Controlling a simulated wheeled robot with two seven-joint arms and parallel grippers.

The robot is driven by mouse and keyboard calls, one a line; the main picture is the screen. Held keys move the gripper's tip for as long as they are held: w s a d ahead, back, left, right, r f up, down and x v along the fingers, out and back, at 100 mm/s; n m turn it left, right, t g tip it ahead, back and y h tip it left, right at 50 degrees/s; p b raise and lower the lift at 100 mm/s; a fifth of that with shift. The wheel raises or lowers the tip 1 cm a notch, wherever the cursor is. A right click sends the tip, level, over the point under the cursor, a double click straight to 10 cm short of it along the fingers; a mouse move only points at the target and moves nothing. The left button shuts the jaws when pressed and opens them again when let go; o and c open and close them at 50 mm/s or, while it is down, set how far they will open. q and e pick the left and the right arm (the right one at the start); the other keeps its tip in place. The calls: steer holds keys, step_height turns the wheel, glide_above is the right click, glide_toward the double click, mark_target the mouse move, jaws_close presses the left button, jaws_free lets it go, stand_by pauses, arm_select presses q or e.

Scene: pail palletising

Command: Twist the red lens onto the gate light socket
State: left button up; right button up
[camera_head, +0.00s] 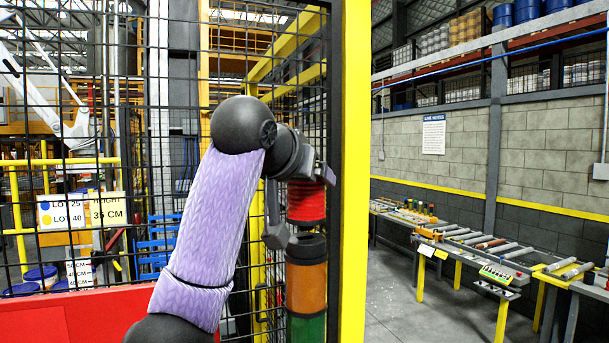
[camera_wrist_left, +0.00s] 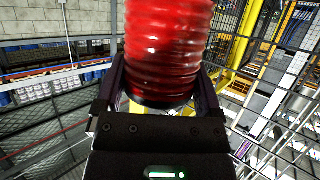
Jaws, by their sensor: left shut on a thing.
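My left gripper (camera_head: 301,206) is shut on the red lens (camera_head: 306,204), a ribbed red cylinder. In the left wrist view the lens (camera_wrist_left: 168,45) sits upright between the two fingers, with a dark rim at its lower end. The gate light stack stands beside the yellow post, with an orange section (camera_head: 306,288) above a green section (camera_head: 306,328). The dark socket (camera_head: 306,250) tops the orange section. The lens is directly above the socket, roughly in line with it; whether they touch is hard to tell. My right gripper is not in view.
A yellow gate post (camera_head: 355,150) stands close to the right of the light stack. Black mesh fencing (camera_head: 100,120) fills the left side. A red panel (camera_head: 75,318) is at lower left. Workbenches with rollers (camera_head: 480,240) stand farther back on the right, beyond open floor.

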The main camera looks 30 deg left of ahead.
arm_select(q)
steer(key=shift+f+b, duration=1.2)
steer(key=shift+f, duration=0.15)
stand_by(0.3)
steer(key=o, duration=1.1)
steer(key=shift+s+r+b, duration=0.1)
steer(key=shift+s+b, duration=0.2)
steer(key=shift+s, duration=0.05)
steer(key=b+v, duration=0.4)
steer(key=v, duration=0.5)
steer(key=shift+r, duration=0.1)
